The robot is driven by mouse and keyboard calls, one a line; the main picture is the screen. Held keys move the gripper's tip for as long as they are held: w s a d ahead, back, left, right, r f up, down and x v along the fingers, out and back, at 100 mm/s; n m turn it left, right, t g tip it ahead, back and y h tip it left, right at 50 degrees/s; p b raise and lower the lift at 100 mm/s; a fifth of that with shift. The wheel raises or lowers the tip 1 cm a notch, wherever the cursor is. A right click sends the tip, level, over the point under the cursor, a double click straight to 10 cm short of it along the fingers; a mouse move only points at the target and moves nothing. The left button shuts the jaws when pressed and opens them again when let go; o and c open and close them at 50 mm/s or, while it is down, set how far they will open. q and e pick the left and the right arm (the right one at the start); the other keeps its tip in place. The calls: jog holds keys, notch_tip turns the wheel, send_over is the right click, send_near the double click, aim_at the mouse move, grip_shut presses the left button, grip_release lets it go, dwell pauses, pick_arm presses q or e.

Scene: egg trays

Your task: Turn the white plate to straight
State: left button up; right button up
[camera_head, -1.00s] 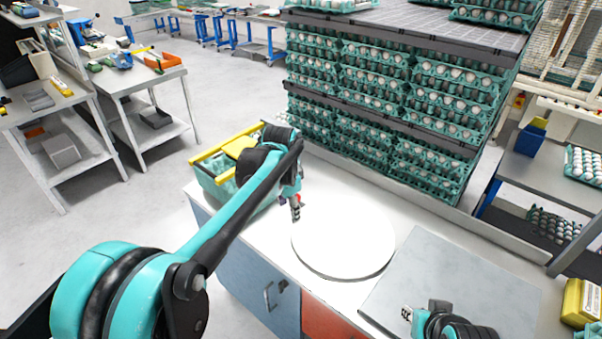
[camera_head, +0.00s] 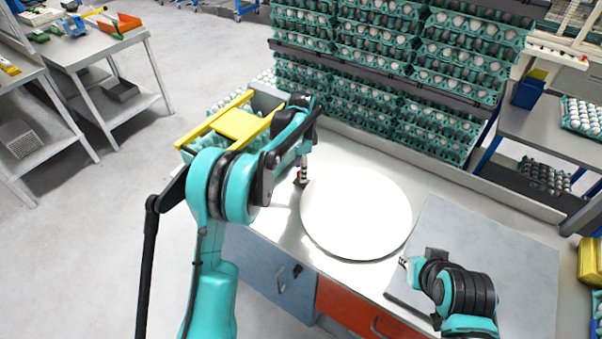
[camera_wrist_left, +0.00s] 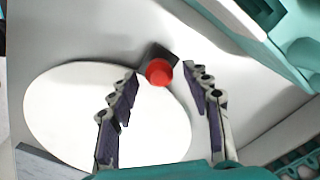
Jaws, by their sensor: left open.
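The white plate (camera_head: 356,215) is a large round disc lying flat on the pale worktop. In the left wrist view the plate (camera_wrist_left: 65,115) fills the left and middle. A red knob (camera_wrist_left: 159,71) on a dark block stands at the plate's rim. My left gripper (camera_head: 301,180) points down at the plate's left edge. Its open fingers (camera_wrist_left: 168,85) are spread on either side of the knob, with nothing gripped; contact is unclear. My right gripper (camera_head: 404,262) is low at the plate's right side, its fingers too small to judge.
A teal crate with a yellow frame (camera_head: 238,122) stands left of the plate. Stacked egg trays (camera_head: 385,65) rise behind the worktop. A grey flat panel (camera_head: 490,240) lies right of the plate, under my right arm. Drawers (camera_head: 350,305) are below the front edge.

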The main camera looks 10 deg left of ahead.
pick_arm(q)
jog(key=shift+f, duration=0.65)
grip_shut()
jog(key=shift+s, duration=0.1)
jog(key=shift+s, duration=0.1)
